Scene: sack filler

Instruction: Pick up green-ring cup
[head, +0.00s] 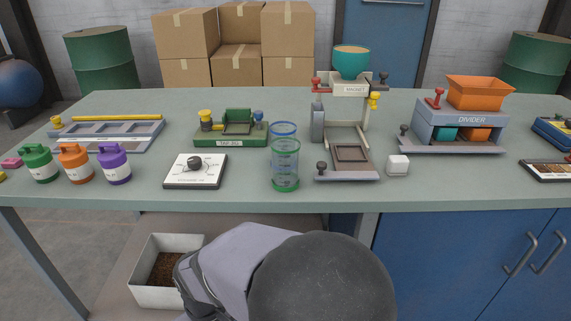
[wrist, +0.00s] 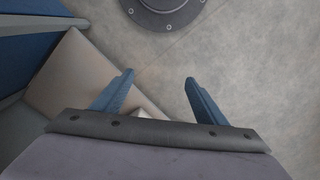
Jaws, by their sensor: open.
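The green-ring cup (head: 285,167) is a clear cup with a green rim and green base, standing upright near the front edge of the bench. A similar clear cup with a blue rim (head: 284,128) stands right behind it, partly hidden by it. My gripper (wrist: 159,83) shows in the wrist view with its two blue fingers apart and nothing between them. It points down toward the floor, away from the cups. In the head view my arm is low in front of the bench, and the fingers are hidden there.
A white dial box (head: 195,170) stands left of the cup. A magnet stand (head: 348,176) and a small white block (head: 397,166) are to its right. Green, orange and purple canisters (head: 114,165) stand farther left. A white bin (head: 150,292) is below the bench, on the left.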

